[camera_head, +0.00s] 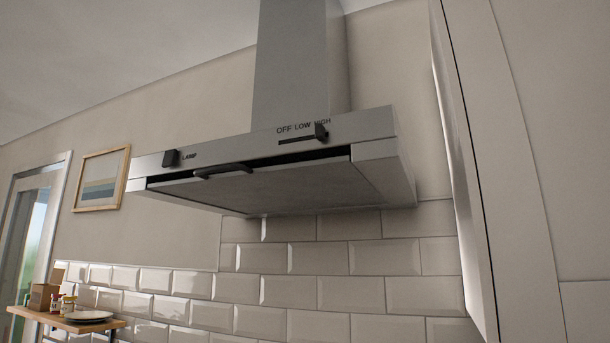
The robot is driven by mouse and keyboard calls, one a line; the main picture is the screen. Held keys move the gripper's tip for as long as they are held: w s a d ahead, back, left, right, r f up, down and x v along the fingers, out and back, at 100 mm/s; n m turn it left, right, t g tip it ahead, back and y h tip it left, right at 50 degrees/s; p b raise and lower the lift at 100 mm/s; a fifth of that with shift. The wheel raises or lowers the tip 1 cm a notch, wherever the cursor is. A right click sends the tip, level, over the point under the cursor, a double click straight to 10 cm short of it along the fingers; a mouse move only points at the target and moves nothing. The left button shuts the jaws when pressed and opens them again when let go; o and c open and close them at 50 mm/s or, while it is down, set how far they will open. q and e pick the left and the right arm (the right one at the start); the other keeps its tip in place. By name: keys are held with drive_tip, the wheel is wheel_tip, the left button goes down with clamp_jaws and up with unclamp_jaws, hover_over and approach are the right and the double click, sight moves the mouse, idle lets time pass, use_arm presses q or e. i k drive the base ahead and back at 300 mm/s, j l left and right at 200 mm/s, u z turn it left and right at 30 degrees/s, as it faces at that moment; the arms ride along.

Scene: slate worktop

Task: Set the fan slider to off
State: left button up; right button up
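The range hood (275,160) hangs on the wall in the middle of the head view, with its chimney rising above it. The black fan slider knob (320,131) sits at the right end of its dark slot (296,139), under the word HIGH. The labels OFF, LOW and HIGH run left to right above the slot. Neither of my grippers is in view.
A dark curved handle (222,170) juts from the hood's front lower edge. A tall pale cabinet (500,150) stands close on the right. A wooden shelf (62,320) with a plate and small containers is at lower left. Space before the hood looks clear.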

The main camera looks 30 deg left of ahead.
sight(319, 130)
drive_tip(key=u, duration=1.1)
